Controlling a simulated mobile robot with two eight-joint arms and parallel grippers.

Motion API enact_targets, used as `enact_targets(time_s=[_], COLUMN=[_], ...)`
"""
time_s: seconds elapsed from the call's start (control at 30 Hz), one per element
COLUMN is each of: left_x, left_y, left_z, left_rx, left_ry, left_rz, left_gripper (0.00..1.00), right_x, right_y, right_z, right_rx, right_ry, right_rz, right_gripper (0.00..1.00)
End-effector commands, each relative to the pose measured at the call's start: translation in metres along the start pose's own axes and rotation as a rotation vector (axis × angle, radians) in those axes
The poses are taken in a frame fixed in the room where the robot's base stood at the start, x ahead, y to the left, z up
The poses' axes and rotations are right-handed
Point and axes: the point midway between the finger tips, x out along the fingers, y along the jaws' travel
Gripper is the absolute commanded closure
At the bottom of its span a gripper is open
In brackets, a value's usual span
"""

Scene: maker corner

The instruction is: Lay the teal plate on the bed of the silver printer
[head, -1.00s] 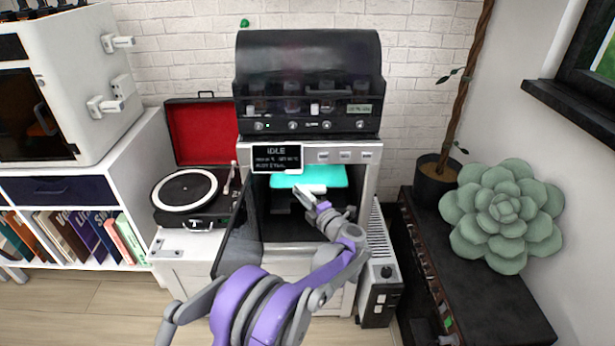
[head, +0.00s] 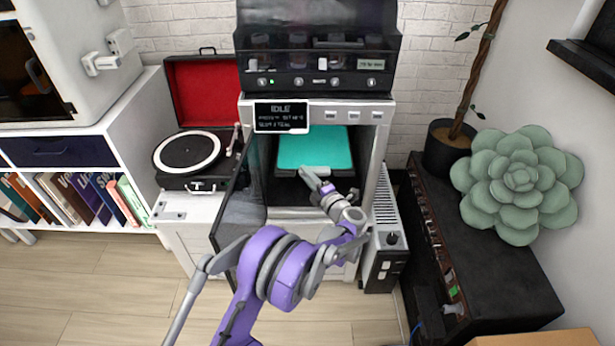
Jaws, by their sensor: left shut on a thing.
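The silver printer (head: 366,111) stands in the middle with its dark door (head: 240,200) swung open to the left and its screen reading IDLE. The teal plate (head: 316,150) is inside the printer's opening, lying flat or nearly so, over the dark bed (head: 290,187). I cannot tell whether it touches the bed. My left gripper (head: 314,176) reaches in from the front and is shut on the plate's near edge; the fingertips are small and partly hidden by the arm. My right gripper is not in view.
A black machine (head: 318,60) sits on top of the printer. A record player (head: 190,155) with a red lid stands to the left. A white heater (head: 385,245) and a dark cabinet (head: 490,270) with a succulent (head: 518,182) are to the right. The floor in front is clear.

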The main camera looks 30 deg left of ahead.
Motion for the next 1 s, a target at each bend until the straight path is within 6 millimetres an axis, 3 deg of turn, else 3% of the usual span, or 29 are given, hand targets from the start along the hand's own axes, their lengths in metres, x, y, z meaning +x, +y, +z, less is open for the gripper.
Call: enact_targets(time_s=[0.3,0.33,0.5,0.83,1.0], left_x=[0.0,0.0,0.0,0.0,-0.025], left_y=[-0.003,-0.003,-0.002,0.002,0.001], left_z=[0.0,0.0,0.0,0.0,0.001], left_rx=[0.0,0.0,0.0,0.0,-0.001], left_ry=[0.0,0.0,0.0,0.0,-0.004], left_rz=[0.001,0.0,0.0,0.0,-0.001], left_gripper=[1.0,0.72,0.45,0.45,0.45], right_x=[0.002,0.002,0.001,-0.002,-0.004], right_y=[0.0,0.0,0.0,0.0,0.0], right_z=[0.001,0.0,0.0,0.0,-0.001], right_rx=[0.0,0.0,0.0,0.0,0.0], right_ry=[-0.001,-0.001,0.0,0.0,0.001], right_rz=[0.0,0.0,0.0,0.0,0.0], right_gripper=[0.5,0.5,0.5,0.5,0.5])
